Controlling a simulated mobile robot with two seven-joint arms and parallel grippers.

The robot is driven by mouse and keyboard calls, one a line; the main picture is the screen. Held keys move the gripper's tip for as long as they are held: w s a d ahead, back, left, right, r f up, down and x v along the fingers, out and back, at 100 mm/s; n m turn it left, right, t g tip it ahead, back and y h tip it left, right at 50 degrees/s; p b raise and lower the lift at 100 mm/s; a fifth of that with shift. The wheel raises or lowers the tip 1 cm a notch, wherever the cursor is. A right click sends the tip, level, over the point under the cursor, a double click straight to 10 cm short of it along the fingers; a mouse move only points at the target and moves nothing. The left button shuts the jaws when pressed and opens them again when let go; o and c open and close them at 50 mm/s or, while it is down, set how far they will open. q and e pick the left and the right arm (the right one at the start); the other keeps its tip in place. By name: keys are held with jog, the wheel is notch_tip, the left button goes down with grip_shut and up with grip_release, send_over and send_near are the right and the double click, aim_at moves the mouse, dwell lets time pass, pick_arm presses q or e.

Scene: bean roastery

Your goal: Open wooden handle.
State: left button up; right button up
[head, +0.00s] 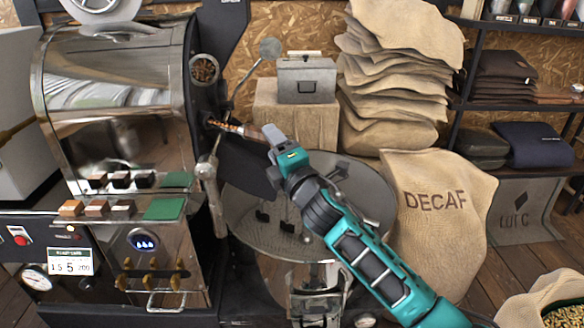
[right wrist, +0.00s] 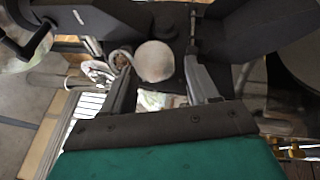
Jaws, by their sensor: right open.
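A short brown piece that looks like the wooden handle (head: 254,133) sticks out from the dark front of the roaster (head: 110,95) in the head view. A narrow part with a bean-like pattern (head: 228,127) joins it to the roaster. My right gripper (head: 271,136) is at its outer end; its fingers partly hide it. In the right wrist view the two fingers stand apart, and a pale round end (right wrist: 154,62) shows between them. I cannot tell whether the fingers touch it. My left gripper is not in view.
A metal lever with a ball knob (head: 270,48) rises close above my right gripper. The round cooling tray (head: 340,190) lies below my right arm. A grey box (head: 306,80) stands on a block behind. Stacked sacks (head: 395,75) and a DECAF sack (head: 435,215) are at the right.

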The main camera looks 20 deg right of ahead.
jog(key=s+d+f, duration=0.1)
jog(key=s, duration=0.8)
jog(key=shift+s+d+f, duration=0.2)
jog(key=shift+s+d, duration=0.05)
jog(key=shift+s, duration=0.05)
